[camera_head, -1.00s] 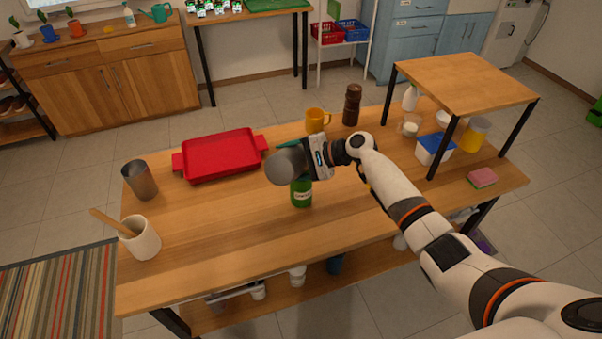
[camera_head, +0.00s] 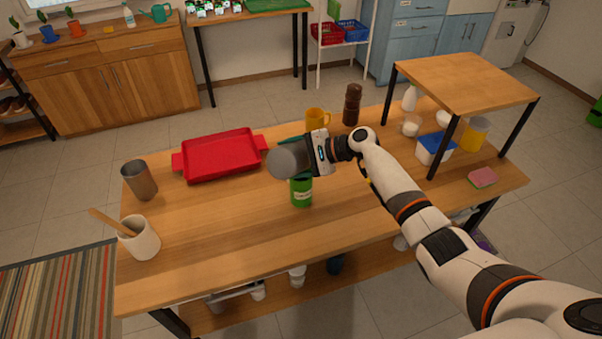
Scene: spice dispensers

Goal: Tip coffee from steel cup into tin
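My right gripper (camera_head: 314,151) comes in from the right and is shut on a grey steel cup (camera_head: 287,161). The cup lies tilted well over on its side, above the table, over the top of a green tin (camera_head: 301,193). The tin stands upright on the table with a pale label. The cup and gripper hide the tin's mouth, and I cannot see any coffee. Whether cup and tin touch is hard to tell. My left gripper is not in view.
A red tray (camera_head: 220,156), a tall metal tumbler (camera_head: 139,181) and a white crock (camera_head: 141,239) stand to the left. A yellow mug (camera_head: 317,119) and a brown grinder (camera_head: 352,104) stand behind. A raised wooden shelf (camera_head: 462,82) is at right. The front middle of the table is clear.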

